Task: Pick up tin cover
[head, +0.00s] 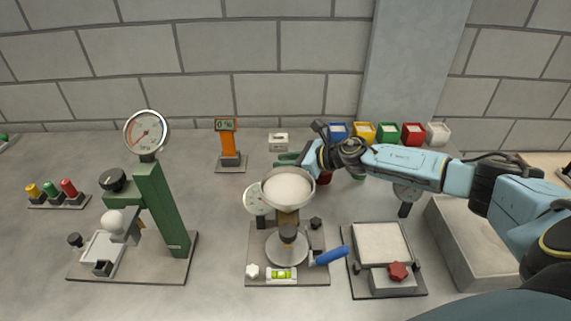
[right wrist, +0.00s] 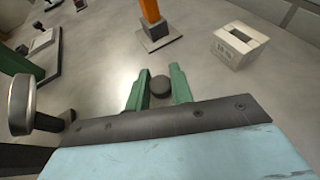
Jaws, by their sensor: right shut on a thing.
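My right gripper (head: 286,159) reaches in from the right, behind the pan of white powder. In the right wrist view its two green fingers (right wrist: 161,70) stand on either side of a small dark round piece (right wrist: 159,86), and it is shut on this piece. The piece looks like the tin cover or its knob; the rest of it is hidden. In the head view I cannot make it out. Whether it touches anything below cannot be told. My left gripper is not in view.
The powder pan (head: 288,188) stands just in front of the gripper. An orange display post (head: 228,145) and a small white box (head: 278,142) stand behind it. Coloured bins (head: 388,132) line the back right. A green gauge press (head: 160,205) is at left.

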